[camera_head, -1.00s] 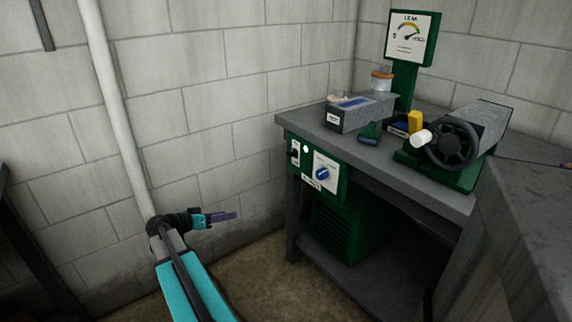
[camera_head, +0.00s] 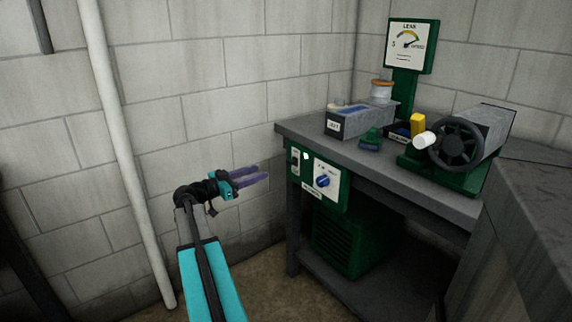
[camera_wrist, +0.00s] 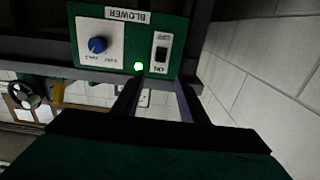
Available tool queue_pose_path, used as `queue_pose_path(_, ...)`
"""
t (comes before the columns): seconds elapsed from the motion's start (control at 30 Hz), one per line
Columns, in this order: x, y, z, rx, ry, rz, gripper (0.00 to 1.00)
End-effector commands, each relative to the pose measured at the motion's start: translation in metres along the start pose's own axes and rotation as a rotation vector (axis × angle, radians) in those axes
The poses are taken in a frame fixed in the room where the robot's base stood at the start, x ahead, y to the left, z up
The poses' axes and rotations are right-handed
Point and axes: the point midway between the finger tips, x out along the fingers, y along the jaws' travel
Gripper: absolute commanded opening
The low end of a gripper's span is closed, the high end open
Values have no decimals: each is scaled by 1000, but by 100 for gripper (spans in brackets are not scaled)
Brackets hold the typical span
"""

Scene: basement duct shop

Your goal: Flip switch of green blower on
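The green control panel marked BLOWER (camera_head: 333,196) is on the front of the workbench, and it shows upside down in the wrist view (camera_wrist: 144,32). Its switch (camera_wrist: 161,55) is a dark rocker on a white plate with ON and OFF labels; it also shows in the head view (camera_head: 295,163). I cannot tell which way the rocker is tipped.
A blue knob (camera_head: 323,181) sits on the panel beside the switch. A green vented box (camera_head: 340,238) stands under the bench (camera_head: 460,207). A gauge (camera_head: 411,45), a grey box (camera_head: 357,122) and a machine with a black handwheel (camera_head: 458,144) are on top. A white pipe (camera_head: 115,130) runs down the wall.

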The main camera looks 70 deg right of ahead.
Motion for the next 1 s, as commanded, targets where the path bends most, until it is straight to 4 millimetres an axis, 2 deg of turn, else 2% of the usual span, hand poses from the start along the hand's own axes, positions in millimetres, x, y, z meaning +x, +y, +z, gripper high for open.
queue_pose_path(0.27, 20, -1, 1, -1, -1, 1, 39)
queue_pose_path(1.0, 121, -1, 1, -1, -1, 1, 39)
